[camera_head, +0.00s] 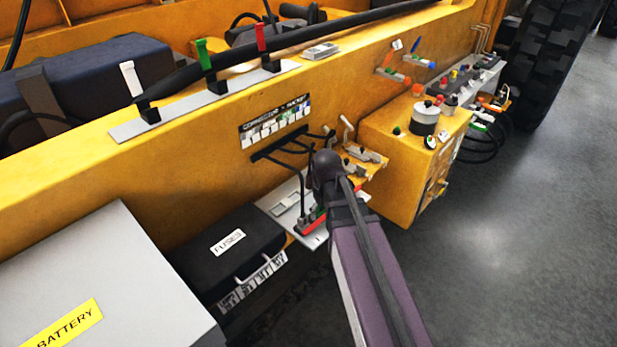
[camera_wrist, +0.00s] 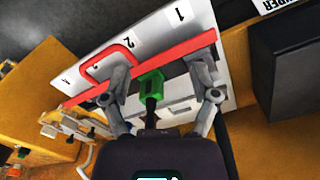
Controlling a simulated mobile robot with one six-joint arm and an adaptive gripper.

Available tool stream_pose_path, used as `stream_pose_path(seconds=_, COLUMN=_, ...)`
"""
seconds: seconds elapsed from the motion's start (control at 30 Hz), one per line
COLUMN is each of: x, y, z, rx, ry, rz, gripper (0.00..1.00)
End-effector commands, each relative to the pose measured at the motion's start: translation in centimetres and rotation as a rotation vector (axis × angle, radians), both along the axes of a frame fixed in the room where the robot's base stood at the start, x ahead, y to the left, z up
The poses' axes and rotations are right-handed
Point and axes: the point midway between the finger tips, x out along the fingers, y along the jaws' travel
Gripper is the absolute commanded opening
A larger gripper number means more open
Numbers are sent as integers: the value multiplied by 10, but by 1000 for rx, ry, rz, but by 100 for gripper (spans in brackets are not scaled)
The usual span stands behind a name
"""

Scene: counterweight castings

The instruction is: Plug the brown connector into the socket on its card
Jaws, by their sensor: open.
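I cannot make out a brown connector in either view. A green connector (camera_wrist: 151,83) on a black cable stands between the two fingers of my gripper (camera_wrist: 160,72) in the wrist view. The fingers are spread apart, with space on both sides of the connector. A white numbered plate (camera_wrist: 190,22) with a red bar (camera_wrist: 180,55) lies beyond it. In the head view the plate (camera_head: 283,201) shows below the connector-socket chart (camera_head: 275,122), and my arm hides the gripper and part of the plate. Black cables (camera_head: 290,150) hang from below the chart.
A black fuse box (camera_head: 225,250) and a grey battery box (camera_head: 100,280) stand to the left. White, green and red levers (camera_head: 262,40) line the beam above.

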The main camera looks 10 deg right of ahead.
Motion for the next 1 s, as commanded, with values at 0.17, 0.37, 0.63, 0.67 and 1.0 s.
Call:
stream_pose_path(seconds=0.17, x=83, y=0, z=44, rx=0, ry=0, rz=148, gripper=77)
stream_pose_path(seconds=0.37, x=158, y=1, z=78, rx=1, ry=0, rz=313, gripper=77)
stream_pose_path(seconds=0.63, x=212, y=1, z=101, rx=1, ry=0, rz=448, gripper=77)
stream_pose_path(seconds=0.67, x=214, y=1, z=101, rx=1, ry=0, rz=454, gripper=77)
stream_pose_path(seconds=1.0, x=217, y=2, z=101, rx=1, ry=-1, rz=468, gripper=77)
